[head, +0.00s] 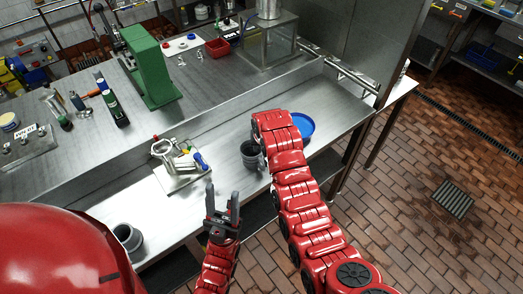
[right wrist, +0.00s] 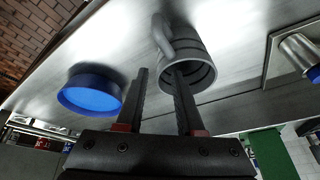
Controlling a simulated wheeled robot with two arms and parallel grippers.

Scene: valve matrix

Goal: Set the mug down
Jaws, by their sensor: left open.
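A grey mug (head: 249,148) stands upright on the lower steel bench, beside the end of my right arm. In the right wrist view the mug (right wrist: 190,50) shows its open mouth and its handle at the upper left. My right gripper (right wrist: 160,75) has its fingers apart. One finger overlaps the mug's mouth and the other is outside it; I cannot tell if they touch it. The head view hides these fingers behind the arm. My left gripper (head: 222,198) is open and empty over the bench's front edge. Another grey mug (head: 128,236) stands at the lower left.
A blue round dish (head: 304,124) lies right of the right arm's end; it also shows in the right wrist view (right wrist: 90,95). A green press (head: 150,70) stands on the raised bench behind.

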